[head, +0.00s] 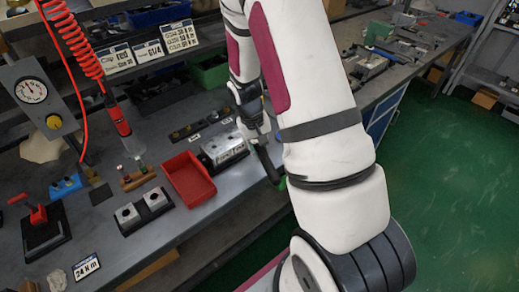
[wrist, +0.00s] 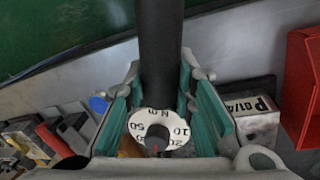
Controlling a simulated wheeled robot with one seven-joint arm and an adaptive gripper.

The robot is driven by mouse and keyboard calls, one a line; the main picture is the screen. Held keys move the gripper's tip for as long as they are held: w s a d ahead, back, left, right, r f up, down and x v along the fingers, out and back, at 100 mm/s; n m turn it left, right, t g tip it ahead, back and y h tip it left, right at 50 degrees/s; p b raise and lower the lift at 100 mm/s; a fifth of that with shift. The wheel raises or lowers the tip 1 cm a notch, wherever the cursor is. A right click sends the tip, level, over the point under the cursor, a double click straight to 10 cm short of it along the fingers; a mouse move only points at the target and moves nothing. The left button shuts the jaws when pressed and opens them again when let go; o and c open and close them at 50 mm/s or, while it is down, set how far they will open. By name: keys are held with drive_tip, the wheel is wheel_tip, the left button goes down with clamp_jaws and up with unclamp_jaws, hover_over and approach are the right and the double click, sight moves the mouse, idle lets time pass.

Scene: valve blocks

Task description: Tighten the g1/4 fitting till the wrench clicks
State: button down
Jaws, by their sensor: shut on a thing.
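My gripper (wrist: 160,112) is shut on the dark shaft of the torque wrench (wrist: 160,50), between two teal finger pads. A white ring dial (wrist: 158,128) marked in N m lies around the wrench between the fingers, with a small red pointer. In the head view my gripper (head: 252,112) is above the bench beside the silver valve block (head: 224,147), and the dark wrench (head: 267,163) slants down past the block's right side. The block's labelled face (wrist: 251,120) shows in the wrist view, right of the gripper. I cannot make out the G1/4 fitting or whether the wrench touches it.
A red tray (head: 188,180) stands left of the block. A black two-socket block (head: 144,211), a red-handled press (head: 42,222) and a "24 N m" card (head: 87,267) are nearer. A red coiled hose (head: 72,45) hangs at left. The bench's front edge is close to the wrench.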

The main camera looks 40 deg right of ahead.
drive_tip(key=shift+r, duration=0.15)
drive_tip(key=shift+r+p, duration=1.75)
drive_tip(key=shift+r, duration=2.75)
